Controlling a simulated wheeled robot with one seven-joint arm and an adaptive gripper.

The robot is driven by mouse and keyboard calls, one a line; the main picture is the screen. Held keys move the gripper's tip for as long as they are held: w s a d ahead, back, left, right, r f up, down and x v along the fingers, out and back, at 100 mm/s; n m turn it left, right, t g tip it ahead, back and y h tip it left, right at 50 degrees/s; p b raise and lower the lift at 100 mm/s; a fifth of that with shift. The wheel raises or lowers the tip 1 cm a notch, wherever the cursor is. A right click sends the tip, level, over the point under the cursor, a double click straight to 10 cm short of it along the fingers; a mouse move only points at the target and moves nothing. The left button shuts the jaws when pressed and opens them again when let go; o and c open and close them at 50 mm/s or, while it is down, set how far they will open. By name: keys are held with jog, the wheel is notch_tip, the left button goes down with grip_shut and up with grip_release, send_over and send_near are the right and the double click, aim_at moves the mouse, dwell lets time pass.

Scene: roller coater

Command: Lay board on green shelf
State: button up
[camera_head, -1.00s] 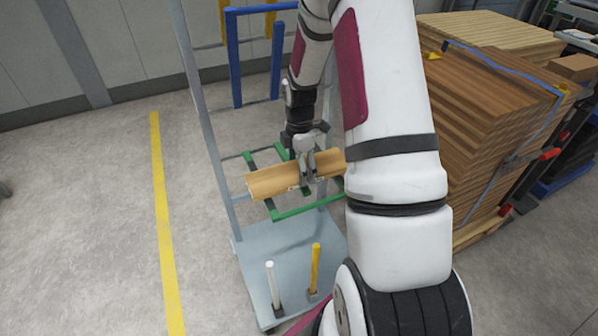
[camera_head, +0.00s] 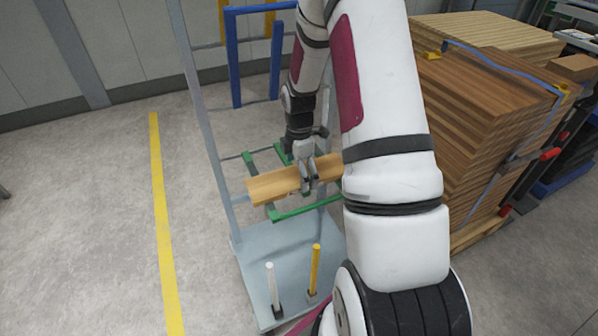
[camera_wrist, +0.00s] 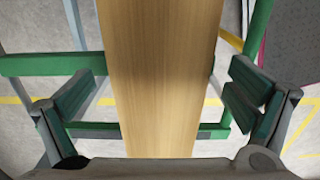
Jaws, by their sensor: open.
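The board (camera_head: 272,187) is a light wooden plank lying across the green shelf (camera_head: 295,213), a frame of green bars on a grey rack. In the wrist view the board (camera_wrist: 160,85) runs lengthwise between the fingers, with green bars (camera_wrist: 40,65) of the shelf beneath it. My gripper (camera_head: 308,184) is over the middle of the board. Its fingers (camera_wrist: 160,105) stand open on either side, with a gap between each finger and the board's edges. The board's right end is partly hidden behind my arm in the head view.
The rack has a grey base (camera_head: 262,270) with a white post (camera_head: 272,285) and a yellow post (camera_head: 315,268). A blue frame (camera_head: 234,60) is behind it. A tall stack of brown boards (camera_head: 490,120) stands at right. The floor at left is clear.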

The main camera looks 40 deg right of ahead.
aim_at(299, 176)
jog(key=s+a+r+m+p, duration=0.15)
jog(key=a+r, duration=0.25)
jog(key=r, duration=0.7)
jog(key=s+a+r+m+p, duration=0.1)
jog(key=s+a+r+m, duration=0.15)
jog(key=r, duration=0.85)
jog(key=s+a+r+m, duration=0.3)
jog(key=s+a, duration=0.2)
jog(key=s, duration=0.3)
jog(key=s+a+r+m+t, duration=0.1)
jog(key=s+a+r+m, duration=0.2)
jog(key=s, duration=0.5)
jog(key=s+a+r+m, duration=0.3)
jog(key=s+a+m, duration=0.1)
jog(key=s+a, duration=0.3)
jog(key=shift+s+a+r+m+t, duration=0.3)
jog(key=shift+s+m, duration=0.1)
jog(key=shift+s, duration=0.7)
notch_tip(299, 176, up, 14)
jog(key=t+p, duration=0.2)
jog(key=p, duration=1)
jog(key=shift+d+t, duration=0.25)
jog(key=shift+t, duration=0.05)
